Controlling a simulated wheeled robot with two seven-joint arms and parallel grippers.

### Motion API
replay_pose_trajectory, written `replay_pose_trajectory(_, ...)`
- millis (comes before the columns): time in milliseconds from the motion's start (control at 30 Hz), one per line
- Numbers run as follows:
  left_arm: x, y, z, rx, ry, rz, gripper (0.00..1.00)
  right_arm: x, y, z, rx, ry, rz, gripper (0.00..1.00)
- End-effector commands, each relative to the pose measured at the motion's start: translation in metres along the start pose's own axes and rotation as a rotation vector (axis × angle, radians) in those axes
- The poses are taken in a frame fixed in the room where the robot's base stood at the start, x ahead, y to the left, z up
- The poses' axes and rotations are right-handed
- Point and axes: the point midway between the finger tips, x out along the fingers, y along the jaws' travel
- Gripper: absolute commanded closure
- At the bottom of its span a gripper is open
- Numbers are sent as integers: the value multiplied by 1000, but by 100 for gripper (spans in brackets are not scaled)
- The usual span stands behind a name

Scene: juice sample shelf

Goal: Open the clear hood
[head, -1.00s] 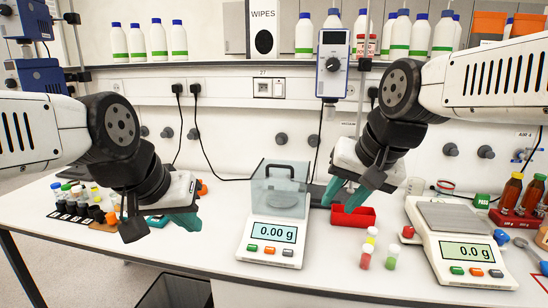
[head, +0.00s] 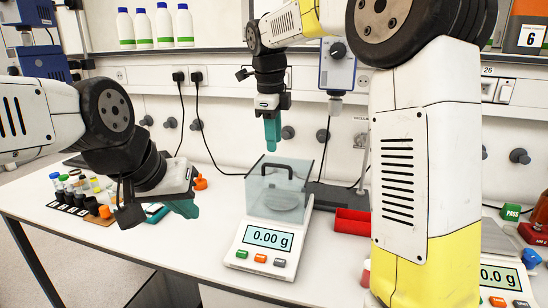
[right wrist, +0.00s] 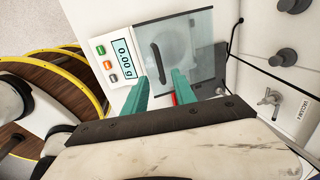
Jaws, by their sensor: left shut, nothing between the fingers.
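The clear hood (head: 259,198) stands over the pan of a white balance (head: 240,257) that reads 0.00 g. Its black handle (head: 277,165) is on top, and the hood looks closed. In the right wrist view the handle (right wrist: 157,64) shows on the hood (right wrist: 203,58), just beyond the fingers. My right gripper (head: 272,146) points down above the hood, apart from the handle in the head view. Its two teal fingers (right wrist: 158,86) are spread with nothing between them. My left gripper (head: 184,208) is shut and empty, left of the balance.
A red tray (head: 350,225) lies right of the balance. A rack of small vials (head: 75,202) stands at the left. A second balance (head: 500,275) is partly hidden behind my right arm. A shelf with white bottles (head: 165,25) runs along the back wall.

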Motion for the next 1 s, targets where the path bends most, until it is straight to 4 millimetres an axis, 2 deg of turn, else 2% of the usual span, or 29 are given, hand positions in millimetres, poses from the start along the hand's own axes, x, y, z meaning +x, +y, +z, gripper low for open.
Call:
replay_pose_trajectory(200,0,0,0,0,0,0,100,37,0,-1,-1,3,3,67)
replay_pose_trajectory(400,0,0,0,0,0,0,100,60,0,-1,-2,1,1,67)
replay_pose_trajectory(767,0,0,0,0,0,0,100,66,0,-1,-3,-1,0,67)
replay_pose_trajectory(933,0,0,0,0,0,0,100,66,0,-1,-3,-1,-1,100)
replay_pose_trajectory(1000,0,0,0,0,0,0,100,66,0,-1,-3,-1,-1,100)
